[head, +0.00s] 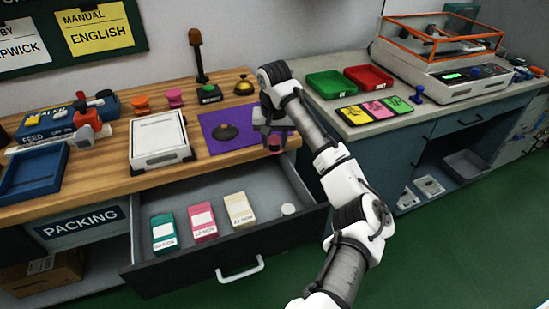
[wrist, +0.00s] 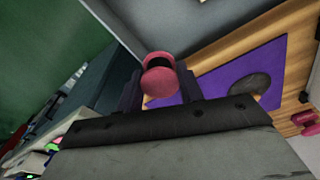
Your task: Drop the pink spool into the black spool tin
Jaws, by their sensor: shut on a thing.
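My gripper (head: 274,130) is shut on a pink spool (wrist: 158,80), held between the two fingertips in the wrist view. In the head view the held spool (head: 275,144) shows below the fingers, near the front right corner of the purple mat. A dark round object with a small knob on top (head: 225,132) sits on the mat, left of my gripper. It also shows as a dark disc in the wrist view (wrist: 250,85). I cannot tell whether it is the black spool tin or a lid. The held spool is apart from it.
An open drawer (head: 170,262) below the counter holds several cartons and a white disc. On the wooden counter are a white scale (head: 160,140), another pink spool (head: 174,98), an orange spool (head: 141,104), and a brass bell (head: 243,87). Green (head: 330,84) and red (head: 368,76) trays stand right.

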